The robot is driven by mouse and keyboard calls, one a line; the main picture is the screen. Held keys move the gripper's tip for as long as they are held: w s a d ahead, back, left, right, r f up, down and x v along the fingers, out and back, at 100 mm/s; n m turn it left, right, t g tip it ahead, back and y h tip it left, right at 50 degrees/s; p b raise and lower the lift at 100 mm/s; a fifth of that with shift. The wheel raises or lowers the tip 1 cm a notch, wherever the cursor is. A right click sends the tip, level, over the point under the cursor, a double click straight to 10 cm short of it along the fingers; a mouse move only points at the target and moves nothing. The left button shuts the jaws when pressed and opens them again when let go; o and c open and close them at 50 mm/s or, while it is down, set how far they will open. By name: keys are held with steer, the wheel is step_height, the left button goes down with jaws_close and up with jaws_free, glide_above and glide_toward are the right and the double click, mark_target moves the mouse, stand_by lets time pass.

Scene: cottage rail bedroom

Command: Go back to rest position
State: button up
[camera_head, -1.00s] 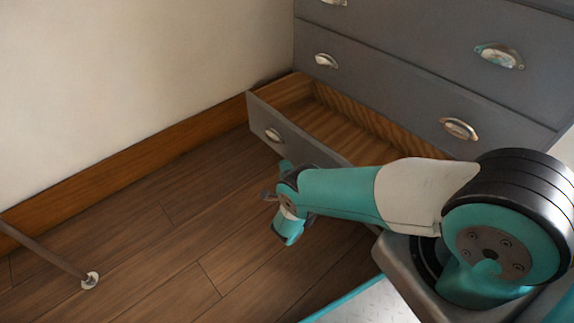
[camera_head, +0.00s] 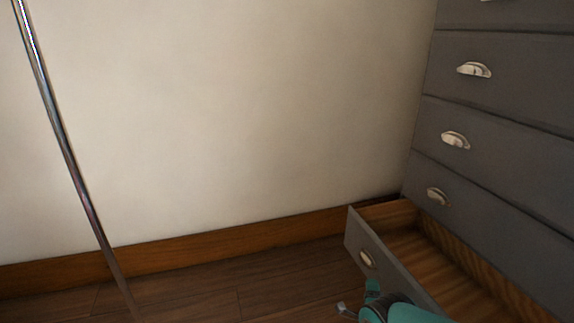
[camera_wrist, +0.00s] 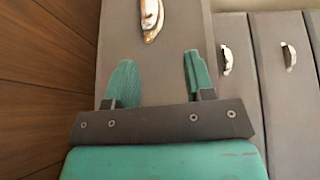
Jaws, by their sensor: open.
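My gripper (camera_wrist: 158,80) is open in the wrist view, with its two teal fingers apart and nothing between them. Beyond the fingers is the grey front of the pulled-out bottom drawer (camera_wrist: 130,75), with its metal cup handle (camera_wrist: 152,18). In the head view my gripper (camera_head: 352,308) shows at the bottom edge, just in front of the open drawer (camera_head: 395,262) and below its handle (camera_head: 366,258). The gripper is apart from the handle. Most of my arm is below the picture.
The grey dresser (camera_head: 500,160) stands at the right with its other drawers shut. A thin metal pole (camera_head: 68,150) rises at the left. A pale wall (camera_head: 250,120) with a wooden baseboard (camera_head: 200,243) closes the back. The wooden floor (camera_head: 190,295) left of the drawer is clear.

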steer(key=w+a+r+n+g, duration=0.2)
steer(key=w+r+g, duration=0.15)
steer(key=r, duration=0.75)
steer(key=w+a+r+n+g, duration=0.1)
steer(key=w+a+r+g, duration=0.3)
steer(key=r, duration=0.6)
steer(key=s+a+r+n+g+y, duration=0.25)
steer(key=s+r+n, duration=0.35)
steer(key=s+r, duration=0.4)
steer(key=s+a+r+n+g+y, duration=0.2)
steer(key=s+a+r+n+y, duration=0.15)
steer(key=s+r+n, duration=0.45)
steer(key=s+a+r+n+g+y, duration=0.15)
steer(key=s+r+n, duration=0.3)
steer(key=s, duration=0.85)
steer(key=s+a+r+n+g+y, duration=0.1)
steer(key=s+r+n+g, duration=0.4)
steer(key=s, duration=0.7)
step_height(320, 180, up, 35)
steer(key=t+p, duration=0.1)
steer(key=p, duration=3.5)
steer(key=shift+s+a+n, duration=0.15)
steer(key=shift+s+n, duration=0.1)
steer(key=shift+n, duration=0.1)
steer(key=shift+t, duration=0.25)
